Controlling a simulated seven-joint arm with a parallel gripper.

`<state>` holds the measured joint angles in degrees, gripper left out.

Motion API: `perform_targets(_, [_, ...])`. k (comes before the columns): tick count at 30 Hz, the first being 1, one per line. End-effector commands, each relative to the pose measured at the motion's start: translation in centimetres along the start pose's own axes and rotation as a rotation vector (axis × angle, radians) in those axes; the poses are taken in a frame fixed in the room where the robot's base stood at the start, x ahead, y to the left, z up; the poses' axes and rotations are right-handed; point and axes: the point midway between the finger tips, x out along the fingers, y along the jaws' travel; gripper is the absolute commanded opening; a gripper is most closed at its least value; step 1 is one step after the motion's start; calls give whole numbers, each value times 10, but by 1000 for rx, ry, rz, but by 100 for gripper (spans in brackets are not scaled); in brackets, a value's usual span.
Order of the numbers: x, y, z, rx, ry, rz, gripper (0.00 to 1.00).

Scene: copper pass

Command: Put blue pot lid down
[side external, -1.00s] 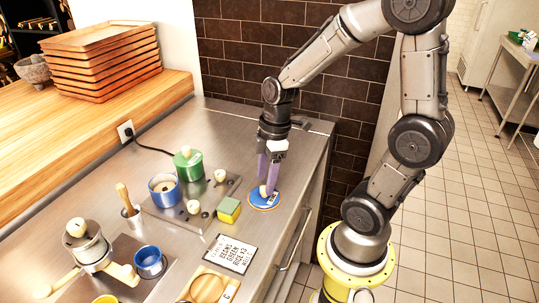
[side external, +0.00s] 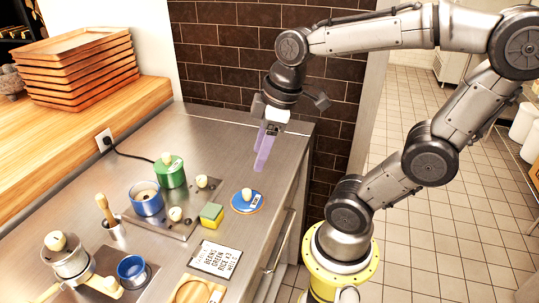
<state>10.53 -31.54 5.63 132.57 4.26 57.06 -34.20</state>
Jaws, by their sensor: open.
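The blue pot lid (side external: 239,205), with a pale round knob on top, lies flat near the right edge of the steel counter. An orange rim shows around its lower edge; I cannot tell if that is a mat beneath it. My gripper (side external: 261,160), with purple fingers, is empty and above the lid, slightly to its right in the picture. The fingers are apart from the knob. A blue pot (side external: 147,203) without a lid stands on the metal plate to the left, with pale contents.
A yellow-green sponge (side external: 211,215) sits just left of the lid. A green lidded pot (side external: 171,173) stands behind the blue pot. The counter behind the lid is clear.

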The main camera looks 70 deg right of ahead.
Motion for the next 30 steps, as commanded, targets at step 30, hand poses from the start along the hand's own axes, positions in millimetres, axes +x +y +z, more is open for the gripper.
perform_targets(30, [-12,-32,19,378,195,48,57])
